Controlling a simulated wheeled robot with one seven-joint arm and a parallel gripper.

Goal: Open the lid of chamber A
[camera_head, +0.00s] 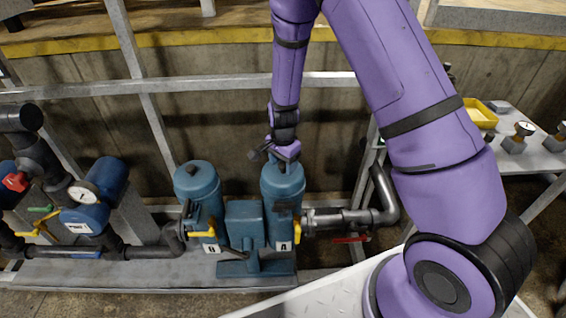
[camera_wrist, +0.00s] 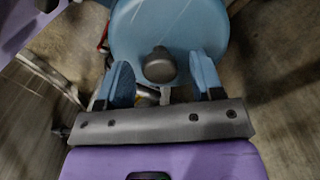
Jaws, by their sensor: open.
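Chamber A (camera_head: 283,200) is a blue upright cylinder marked with a letter A label, right of the middle blue block. Its round blue lid (camera_wrist: 138,30) fills the upper middle of the wrist view, with a dark knob (camera_wrist: 160,66) on it. My gripper (camera_head: 268,152) is above the lid in the head view and hides part of it. In the wrist view my gripper (camera_wrist: 163,82) is open, with one blue finger on each side of the knob and visible gaps between. I cannot tell whether the fingers are level with the knob.
Chamber B (camera_head: 200,197), a similar blue cylinder, stands to the left. A yellow handle (camera_head: 297,230) and a red-handled pipe (camera_head: 350,239) are on the right of chamber A. A grey rail (camera_head: 220,86) runs behind. A table with a yellow tray (camera_head: 481,112) is at right.

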